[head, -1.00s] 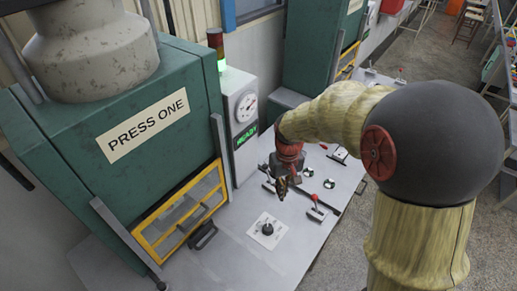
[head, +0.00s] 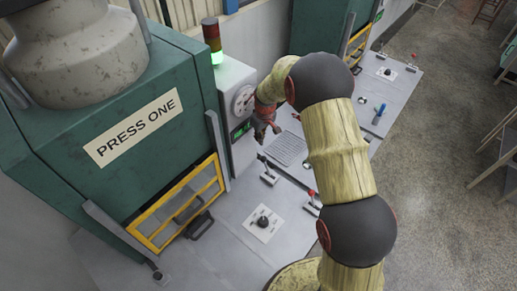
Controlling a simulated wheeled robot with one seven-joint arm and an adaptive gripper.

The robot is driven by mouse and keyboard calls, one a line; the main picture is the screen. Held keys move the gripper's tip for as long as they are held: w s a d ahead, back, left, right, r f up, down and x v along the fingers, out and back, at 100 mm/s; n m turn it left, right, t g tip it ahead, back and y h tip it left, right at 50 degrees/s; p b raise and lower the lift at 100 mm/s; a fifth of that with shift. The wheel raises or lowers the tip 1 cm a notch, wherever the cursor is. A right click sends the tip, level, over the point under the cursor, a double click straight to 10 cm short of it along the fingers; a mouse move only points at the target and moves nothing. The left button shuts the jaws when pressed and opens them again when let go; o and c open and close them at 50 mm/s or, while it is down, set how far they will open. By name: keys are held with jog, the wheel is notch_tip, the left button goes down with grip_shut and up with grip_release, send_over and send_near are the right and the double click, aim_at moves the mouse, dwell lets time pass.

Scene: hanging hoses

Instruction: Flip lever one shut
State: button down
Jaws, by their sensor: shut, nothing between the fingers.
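Two small levers stand on the grey bench beside Press One. One lever (head: 268,178) has a dark tip and sits nearer the press. The other lever (head: 313,204) has a red knob and sits to its right, partly beside my arm. No label that names lever one is readable, and I cannot tell from this view whether either lever is open or shut. My gripper (head: 265,137) is shut and empty. It is in the air above and behind the dark-tipped lever, in front of the gauge box, apart from both levers.
The green press (head: 110,100) with its yellow-framed guard (head: 178,212) fills the left. The gauge box (head: 235,100), with a green-lit lamp (head: 212,40) beside it, stands close behind my gripper. A rotary knob (head: 263,222) sits on the front bench. Open floor lies right.

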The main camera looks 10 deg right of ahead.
jog(key=shift+w+d+f, duration=0.1)
jog(key=shift+f, duration=0.05)
notch_tip(320, 180, down, 10)
jog(key=w+p, duration=0.1)
jog(key=shift+w+a+p, duration=0.2)
jog(key=shift+w+p, duration=0.05)
jog(key=shift+p, duration=0.1)
jog(key=shift+s+b, duration=0.1)
jog(key=shift+b, duration=0.35)
jog(key=shift+d, duration=0.1)
jog(key=shift+s+r+b, duration=0.15)
jog(key=shift+r+b, duration=0.1)
jog(key=shift+b, duration=0.25)
